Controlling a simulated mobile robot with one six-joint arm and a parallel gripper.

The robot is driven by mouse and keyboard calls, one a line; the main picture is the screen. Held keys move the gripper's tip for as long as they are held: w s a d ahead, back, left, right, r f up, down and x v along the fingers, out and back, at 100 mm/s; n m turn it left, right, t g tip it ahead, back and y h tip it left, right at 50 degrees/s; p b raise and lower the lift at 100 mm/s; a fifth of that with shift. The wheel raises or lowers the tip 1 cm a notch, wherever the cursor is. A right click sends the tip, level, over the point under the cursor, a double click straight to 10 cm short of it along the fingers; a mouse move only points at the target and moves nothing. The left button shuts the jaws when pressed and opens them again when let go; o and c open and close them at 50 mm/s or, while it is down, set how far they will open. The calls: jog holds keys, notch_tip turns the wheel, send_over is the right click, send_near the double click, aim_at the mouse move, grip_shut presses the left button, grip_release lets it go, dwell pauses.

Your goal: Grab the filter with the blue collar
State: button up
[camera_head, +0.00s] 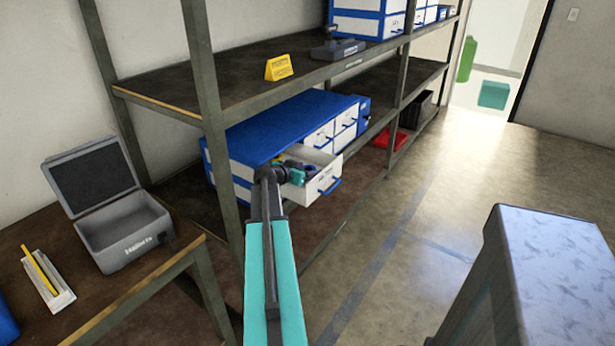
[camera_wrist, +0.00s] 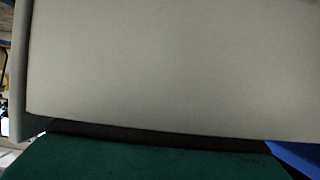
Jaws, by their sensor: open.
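Small coloured items (camera_head: 318,170) lie in the drawer, some dark blue or purple and some reddish. They are too small to tell which is the filter with the blue collar. My arm reaches to the drawer's left side, and my gripper (camera_head: 297,176), a small teal shape, is at the drawer, partly hidden by my wrist. It is open. A pale grey surface fills most of the wrist view, with a dark green part below it; no filter shows there.
Shelf posts (camera_head: 220,150) stand left of the drawer, and the upper shelf (camera_head: 250,80) overhangs the cabinet. A red tray (camera_head: 390,141) lies farther right. An open grey case (camera_head: 125,232) stands on the left bench.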

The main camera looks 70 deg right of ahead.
jog(key=shift+c, duration=0.4)
jog(key=c, duration=1.1)
jog(key=shift+r, duration=0.1)
jog(key=shift+c, duration=0.2)
